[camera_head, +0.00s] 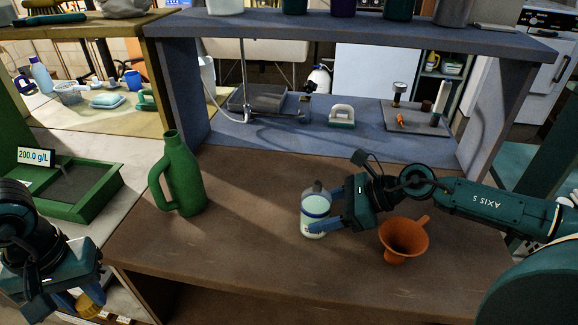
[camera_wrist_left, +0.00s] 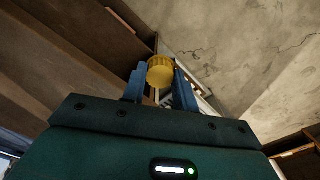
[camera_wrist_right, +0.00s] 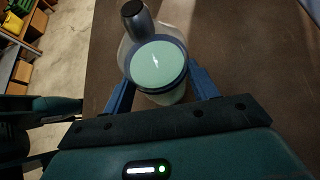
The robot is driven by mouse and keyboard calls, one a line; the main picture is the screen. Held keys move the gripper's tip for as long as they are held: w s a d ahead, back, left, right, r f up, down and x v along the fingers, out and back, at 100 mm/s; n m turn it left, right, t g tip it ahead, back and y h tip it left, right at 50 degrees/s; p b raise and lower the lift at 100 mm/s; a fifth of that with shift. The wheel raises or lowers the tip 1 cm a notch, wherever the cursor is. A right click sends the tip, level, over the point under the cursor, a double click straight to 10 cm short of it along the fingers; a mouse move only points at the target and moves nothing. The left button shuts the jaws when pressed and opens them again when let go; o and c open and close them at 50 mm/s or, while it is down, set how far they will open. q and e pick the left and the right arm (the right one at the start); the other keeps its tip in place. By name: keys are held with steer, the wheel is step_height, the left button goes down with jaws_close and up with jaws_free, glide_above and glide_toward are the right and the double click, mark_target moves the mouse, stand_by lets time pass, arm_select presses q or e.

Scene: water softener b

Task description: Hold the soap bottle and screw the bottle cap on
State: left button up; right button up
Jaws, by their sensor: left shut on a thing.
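The soap bottle appears to be the small clear bottle (camera_head: 315,207) with pale green liquid, standing on the brown counter. It also shows in the right wrist view (camera_wrist_right: 158,62), with a dark grey knob-like part at its top. My right gripper (camera_head: 328,212) has its blue fingers on either side of this bottle; I cannot tell whether they press on it. The yellow ribbed bottle cap (camera_wrist_left: 160,72) is between the fingertips of my left gripper (camera_wrist_left: 160,80), which is shut on it. In the head view the cap (camera_head: 88,305) is low at the left, beyond the counter's left edge.
A green jug (camera_head: 181,175) stands left of the bottle. An orange funnel (camera_head: 403,240) stands right of it, close to my right arm. A green tray with a display (camera_head: 70,190) is at the left. A blue-grey shelf (camera_head: 350,38) rises behind. Counter between jug and bottle is clear.

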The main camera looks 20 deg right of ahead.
steer(key=o, duration=0.4)
steer(key=shift+o, duration=0.2)
steer(key=shift+r, duration=0.1)
steer(key=v, duration=0.6)
steer(key=shift+s+d, duration=0.3)
steer(key=shift+d, duration=0.05)
steer(key=shift+v, duration=2.6)
steer(key=shift+w+a+r, duration=0.1)
steer(key=shift+r, duration=0.05)
